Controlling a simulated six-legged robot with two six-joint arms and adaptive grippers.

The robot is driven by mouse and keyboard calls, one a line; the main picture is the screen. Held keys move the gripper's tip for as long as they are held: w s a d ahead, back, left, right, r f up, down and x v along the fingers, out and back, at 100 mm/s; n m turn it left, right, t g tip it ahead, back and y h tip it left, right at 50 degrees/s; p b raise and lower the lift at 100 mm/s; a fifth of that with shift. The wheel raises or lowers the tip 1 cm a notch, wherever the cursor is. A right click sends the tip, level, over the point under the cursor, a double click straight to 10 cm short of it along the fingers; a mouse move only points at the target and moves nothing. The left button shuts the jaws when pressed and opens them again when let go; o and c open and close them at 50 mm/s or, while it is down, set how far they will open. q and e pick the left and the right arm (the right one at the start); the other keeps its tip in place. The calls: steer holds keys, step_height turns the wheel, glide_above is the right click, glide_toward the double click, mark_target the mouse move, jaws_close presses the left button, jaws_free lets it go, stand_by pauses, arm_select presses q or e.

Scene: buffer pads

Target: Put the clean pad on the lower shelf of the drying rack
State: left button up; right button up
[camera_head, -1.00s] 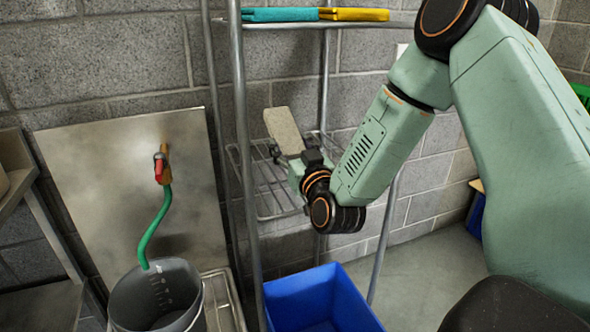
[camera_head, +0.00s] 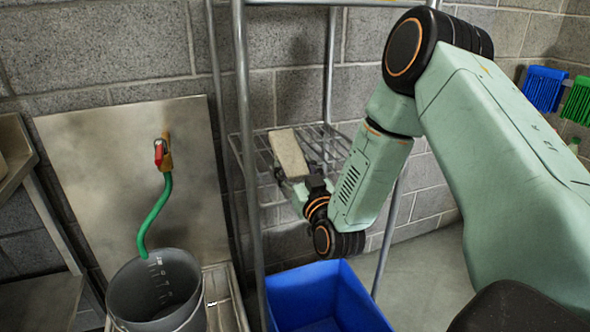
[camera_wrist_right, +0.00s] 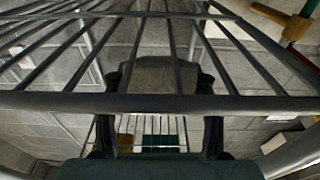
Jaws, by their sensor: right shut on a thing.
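The clean pad, a plain grey-beige slab (camera_head: 289,155), is held by my right gripper (camera_head: 305,183) in the head view. It is tilted and overlaps the lower shelf (camera_head: 246,148), a wire grid in the drying rack. In the right wrist view the pad (camera_wrist_right: 160,76) sits between the two dark fingers (camera_wrist_right: 160,92), behind the shelf's wires and front bar (camera_wrist_right: 45,101), so the pad appears above the grid. Whether it touches the wires I cannot tell. My left gripper is not in view.
A blue bin (camera_head: 322,296) stands below the rack. A grey bucket (camera_head: 155,290) stands left under a red tap (camera_head: 160,152) with a green hose. The rack's front post (camera_head: 245,170) rises close left of the pad. Blue and green brushes (camera_head: 544,88) hang at right.

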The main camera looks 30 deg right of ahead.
steer(key=shift+f, duration=0.15)
steer(key=o, duration=0.7)
steer(key=shift+f, duration=0.15)
steer(key=o, duration=0.3)
steer(key=shift+w+f, duration=0.1)
steer(key=shift+w, duration=0.1)
steer(key=shift+o, duration=0.8)
steer(key=shift+s+r, duration=0.2)
steer(key=shift+w, duration=0.15)
steer(key=shift+r, duration=0.15)
steer(key=p+v, duration=0.2)
steer(key=v, duration=1)
steer(key=shift+p, duration=0.3)
steer(key=shift+d, duration=0.1)
